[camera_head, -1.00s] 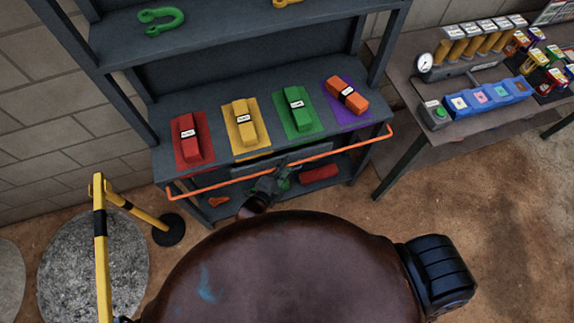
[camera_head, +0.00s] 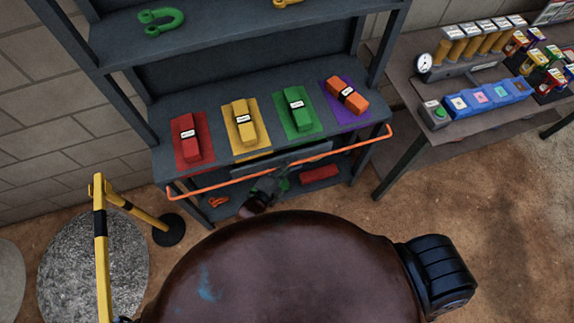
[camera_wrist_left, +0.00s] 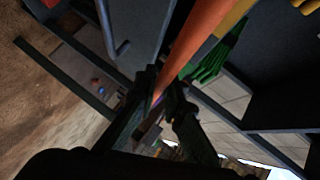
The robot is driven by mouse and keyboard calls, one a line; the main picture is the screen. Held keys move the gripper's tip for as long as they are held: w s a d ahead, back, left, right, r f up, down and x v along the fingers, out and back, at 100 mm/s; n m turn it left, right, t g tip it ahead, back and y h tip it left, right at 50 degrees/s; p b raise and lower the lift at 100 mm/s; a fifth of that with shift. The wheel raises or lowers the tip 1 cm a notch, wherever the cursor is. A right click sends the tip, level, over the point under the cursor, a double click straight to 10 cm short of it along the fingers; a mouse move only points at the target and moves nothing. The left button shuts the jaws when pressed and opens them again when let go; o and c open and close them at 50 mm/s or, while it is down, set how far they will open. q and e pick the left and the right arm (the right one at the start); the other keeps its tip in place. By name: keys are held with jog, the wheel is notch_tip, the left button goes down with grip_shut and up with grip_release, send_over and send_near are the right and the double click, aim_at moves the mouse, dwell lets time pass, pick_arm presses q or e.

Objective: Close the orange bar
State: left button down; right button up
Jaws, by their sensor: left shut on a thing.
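The orange bar (camera_head: 350,149) runs across the front of the grey shelf unit, below the edge of the shelf with the coloured blocks. It bends back toward the unit at both ends. My left gripper (camera_head: 270,184) is at the front of the unit, near the middle of the bar, partly hidden by my own body. In the left wrist view the bar (camera_wrist_left: 200,32) runs down between the dark fingers of my left gripper (camera_wrist_left: 160,98), which is shut on it. My right gripper is not in view.
Red (camera_head: 190,140), yellow (camera_head: 244,125), green (camera_head: 297,110) and orange (camera_head: 346,95) blocks lie on coloured mats on the shelf (camera_head: 215,98). A yellow barrier (camera_head: 100,235) stands at left. A table (camera_head: 410,90) with devices stands at right. Bare ground lies between.

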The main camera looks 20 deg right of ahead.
pick_arm(q)
jog(key=shift+r+g+p, duration=0.3)
jog(key=shift+r+p, duration=0.05)
jog(key=shift+p, duration=0.6)
jog(key=r+n+g+p, duration=0.1)
jog(key=p, duration=0.3)
jog(key=r+n+g+y+p, duration=0.1)
jog(key=g+p, duration=0.1)
jog(key=p, duration=0.3)
jog(key=shift+w+r+n+g, duration=0.3)
jog(key=shift+r+n, duration=0.1)
jog(key=shift+w+a+r+n+g+b, duration=0.1)
jog(key=shift+w+r+n+g+b, duration=0.25)
jog(key=shift+w+n+g+b, duration=1.25)
jog(key=shift+s+d+r+n+g+b, duration=0.15)
jog(key=shift+r+n+g+b, duration=0.25)
jog(key=shift+g+b, duration=2.45)
jog(key=shift+w+a+r+n+g+b, duration=0.25)
jog(key=shift+w+n+g+b, duration=0.65)
jog(key=shift+b, duration=2.55)
jog(key=shift+s+r, duration=0.1)
jog(key=shift+s, duration=0.1)
